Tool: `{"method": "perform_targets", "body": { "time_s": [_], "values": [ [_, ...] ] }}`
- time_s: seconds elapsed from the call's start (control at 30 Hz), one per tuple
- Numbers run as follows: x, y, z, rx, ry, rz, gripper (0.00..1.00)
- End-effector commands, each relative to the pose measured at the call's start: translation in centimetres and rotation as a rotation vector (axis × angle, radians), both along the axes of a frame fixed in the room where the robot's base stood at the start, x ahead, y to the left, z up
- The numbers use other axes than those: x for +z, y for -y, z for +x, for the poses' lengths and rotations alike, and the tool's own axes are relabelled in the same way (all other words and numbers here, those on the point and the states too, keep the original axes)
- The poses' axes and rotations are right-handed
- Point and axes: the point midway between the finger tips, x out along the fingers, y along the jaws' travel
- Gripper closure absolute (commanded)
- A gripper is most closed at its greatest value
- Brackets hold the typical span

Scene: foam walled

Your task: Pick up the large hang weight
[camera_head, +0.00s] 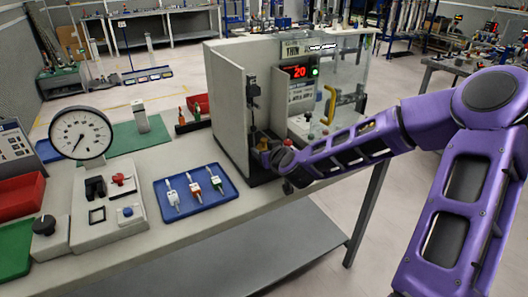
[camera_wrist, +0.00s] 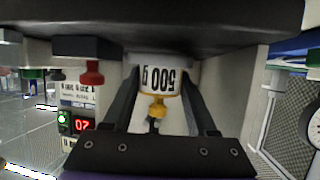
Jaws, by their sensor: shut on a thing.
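The large hang weight (camera_wrist: 158,82) is a pale cylinder marked "500 g", with a yellow top piece (camera_wrist: 157,108). Its marking appears upside down in the wrist view. My gripper (camera_wrist: 158,76) has one dark finger on each side of the weight and is shut on it. In the head view my gripper (camera_head: 266,152) is inside the open front of the grey walled booth (camera_head: 228,110), low down near its base. The weight is too small and covered there to make out clearly.
The booth walls stand close on both sides of my gripper. A red knob-like piece (camera_wrist: 92,72) is near it in the wrist view. A red display (camera_head: 299,72) reads 20. Left on the bench are a blue tray (camera_head: 196,203) with several small items and a round dial (camera_head: 80,134).

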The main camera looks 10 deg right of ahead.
Motion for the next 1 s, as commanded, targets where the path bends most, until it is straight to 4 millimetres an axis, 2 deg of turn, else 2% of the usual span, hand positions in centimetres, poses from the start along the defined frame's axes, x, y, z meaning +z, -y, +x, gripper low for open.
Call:
{"method": "perform_targets", "body": {
  "time_s": [0.03,0.2,0.73,0.87,1.0],
  "values": [
    [0.0,0.0,0.0,0.000,0.000,0.000,0.72],
    [0.0,0.0,0.0,0.000,0.000,0.000,1.00],
    [0.5,0.0,0.1,-0.001,0.002,-0.001,1.00],
    [1.5,0.0,0.1,-0.001,0.004,-0.003,1.00],
    [3.4,0.0,0.1,-0.001,0.005,-0.004,1.00]
  ]
}}
